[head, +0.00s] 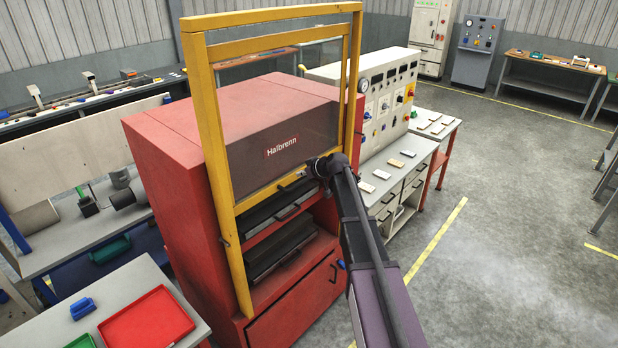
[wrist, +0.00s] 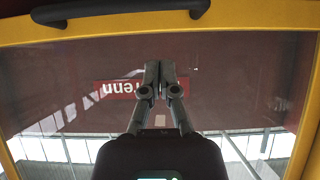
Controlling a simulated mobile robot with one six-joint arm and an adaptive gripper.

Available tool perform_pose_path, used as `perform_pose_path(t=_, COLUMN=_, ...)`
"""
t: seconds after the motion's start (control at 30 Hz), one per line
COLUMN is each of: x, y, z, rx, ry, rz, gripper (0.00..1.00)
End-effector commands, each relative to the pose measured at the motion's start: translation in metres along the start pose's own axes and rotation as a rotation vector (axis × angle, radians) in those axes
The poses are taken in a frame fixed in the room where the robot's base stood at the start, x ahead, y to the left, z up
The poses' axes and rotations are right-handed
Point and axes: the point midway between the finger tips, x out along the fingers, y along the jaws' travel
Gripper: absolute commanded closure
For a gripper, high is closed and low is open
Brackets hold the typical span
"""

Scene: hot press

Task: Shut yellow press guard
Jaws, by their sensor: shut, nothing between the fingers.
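The yellow press guard (head: 254,200) is a yellow-framed clear panel on the front of the red press (head: 165,150). It stands raised, its top bar well above the press roof and its lower bar above the dark platens (head: 282,250), which show in the open gap below. In the wrist view, the guard's yellow bar (wrist: 65,34) with a black handle (wrist: 120,11) crosses the top. My gripper (head: 318,166) is shut and empty, in front of the panel near the lower bar's right part. Its closed fingers (wrist: 160,70) overlap the panel; contact cannot be told.
A control cabinet (head: 385,90) and a bench with small plates (head: 410,150) stand right of the press. A table with a red tray (head: 147,322) and blue item (head: 83,308) is at front left. The grey floor (head: 510,210) at right is clear.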

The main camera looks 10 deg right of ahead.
Motion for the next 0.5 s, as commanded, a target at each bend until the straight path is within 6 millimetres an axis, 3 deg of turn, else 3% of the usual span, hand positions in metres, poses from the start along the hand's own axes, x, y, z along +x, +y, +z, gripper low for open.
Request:
perform_pose_path(t=0.07, x=0.014, y=0.001, z=0.003, rx=0.0, ry=0.0, rz=-0.001, gripper=1.0)
perform_pose_path(t=0.5, x=0.032, y=0.0, z=0.025, rx=0.0, ry=0.0, rz=0.001, gripper=1.0)
